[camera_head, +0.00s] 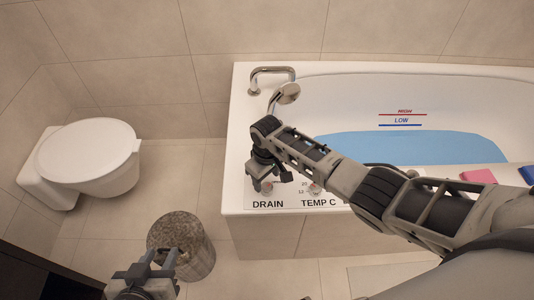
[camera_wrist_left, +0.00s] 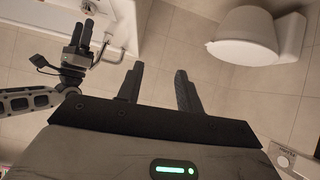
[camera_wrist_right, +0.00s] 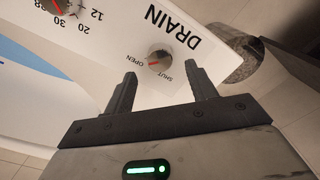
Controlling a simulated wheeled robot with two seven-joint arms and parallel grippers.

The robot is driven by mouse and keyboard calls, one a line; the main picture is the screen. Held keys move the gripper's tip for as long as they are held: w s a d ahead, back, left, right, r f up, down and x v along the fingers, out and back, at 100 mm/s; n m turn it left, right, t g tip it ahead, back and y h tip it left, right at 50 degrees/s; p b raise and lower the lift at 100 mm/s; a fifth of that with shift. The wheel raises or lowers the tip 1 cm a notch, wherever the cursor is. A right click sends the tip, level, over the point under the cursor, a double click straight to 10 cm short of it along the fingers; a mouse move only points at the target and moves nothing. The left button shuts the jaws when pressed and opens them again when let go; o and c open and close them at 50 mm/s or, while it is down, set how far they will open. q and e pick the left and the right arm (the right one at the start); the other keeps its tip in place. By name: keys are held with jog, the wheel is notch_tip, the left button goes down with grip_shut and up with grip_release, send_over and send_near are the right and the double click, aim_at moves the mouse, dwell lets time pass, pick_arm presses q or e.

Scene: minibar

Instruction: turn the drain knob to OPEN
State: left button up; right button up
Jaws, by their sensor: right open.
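The drain knob (camera_wrist_right: 160,59) is a small round dial on the tub's white panel (camera_wrist_right: 118,38), with OPEN and SHUT marked beside it. Its red mark lies on the side toward OPEN in the right wrist view. My right gripper (camera_wrist_right: 155,88) is open, its empty fingers spread either side of the knob's line, with the knob showing just beyond the tips. In the head view my right gripper (camera_head: 263,178) hangs over the DRAIN label and largely hides the knob. My left gripper (camera_head: 164,260) is open and empty, low over the floor; its fingers (camera_wrist_left: 160,85) show apart.
The TEMP C dial (camera_head: 314,187) sits right of the drain knob. The bathtub (camera_head: 243,130) has a chrome faucet (camera_head: 285,92) and blue water (camera_head: 410,147). A round stone-patterned bin (camera_head: 198,255) stands beside my left gripper. A toilet (camera_head: 88,155) is at left.

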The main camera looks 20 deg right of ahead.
aim_at(267, 189)
notch_tip(267, 189, up, 11)
jog(key=p, duration=0.2)
jog(key=shift+r, duration=0.2)
jog(key=s+a+f+t+y, duration=0.1)
jog(key=s+a+y, duration=0.1)
jog(key=s, duration=0.9)
jog(key=s+d+r+m+t+h, duration=0.1)
jog(key=s+d+r+m, duration=0.1)
jog(key=s+d+r, duration=0.35)
jog(key=s+d+r+m+t+h, duration=0.1)
jog(key=s+d+r+m+t, duration=0.15)
jog(key=s, duration=0.55)
jog(key=w+a+f+n+t+y, duration=0.1)
jog(key=w+a+f+t+y, duration=0.2)
jog(key=w+a+f+t, duration=0.2)
notch_tip(267, 189, down, 3)
jog(key=shift+w+r+t, duration=0.1)
jog(key=shift+w+t, duration=0.25)
jog(key=shift+w, duration=0.45)
